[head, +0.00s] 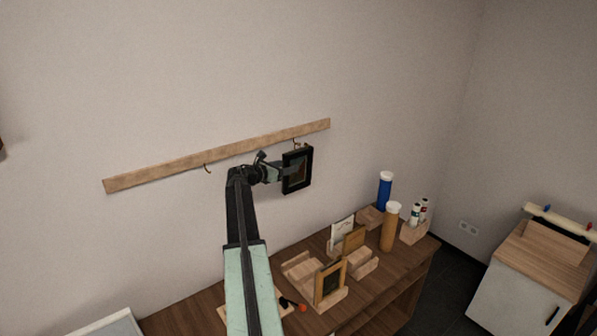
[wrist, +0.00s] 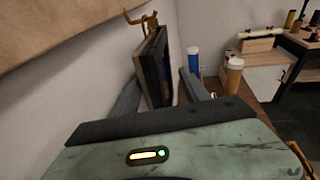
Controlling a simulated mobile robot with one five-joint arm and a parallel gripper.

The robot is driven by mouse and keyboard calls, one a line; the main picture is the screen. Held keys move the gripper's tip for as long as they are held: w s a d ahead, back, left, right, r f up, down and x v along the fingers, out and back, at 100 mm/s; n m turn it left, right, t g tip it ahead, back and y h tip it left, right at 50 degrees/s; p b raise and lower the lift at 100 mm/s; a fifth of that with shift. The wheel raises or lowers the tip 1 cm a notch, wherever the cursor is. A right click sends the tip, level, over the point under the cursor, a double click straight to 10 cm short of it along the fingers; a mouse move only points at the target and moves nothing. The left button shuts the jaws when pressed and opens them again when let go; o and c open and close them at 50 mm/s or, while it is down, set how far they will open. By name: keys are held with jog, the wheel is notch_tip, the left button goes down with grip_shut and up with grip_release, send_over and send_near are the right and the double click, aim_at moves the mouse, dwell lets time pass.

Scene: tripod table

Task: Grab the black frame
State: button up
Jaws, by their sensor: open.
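The black frame (head: 302,170) hangs on the wall below the right end of the wooden rail. In the wrist view the black frame (wrist: 152,72) is seen nearly edge-on under a brass hook (wrist: 139,20). My gripper (head: 287,172) is open at the frame's left side in the head view. In the wrist view the fingers of my gripper (wrist: 158,92) stand on either side of the frame's lower part, with the frame between them. Whether a finger touches it I cannot tell.
The wooden rail (head: 215,157) runs along the wall just above, with an empty hook (head: 208,169). The wooden table (head: 385,290) below holds small frames, wooden stands, a blue bottle (head: 385,189) and an orange bottle (head: 390,228). A white cabinet (head: 515,300) stands at right.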

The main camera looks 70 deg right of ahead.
aim_at(295, 164)
jog(key=x, duration=0.5)
jog(key=shift+r+b, duration=0.15)
jog(key=shift+b, duration=0.15)
jog(key=shift+a, duration=0.1)
jog(key=shift+c, duration=0.6)
grip_shut()
jog(key=shift+r, duration=0.15)
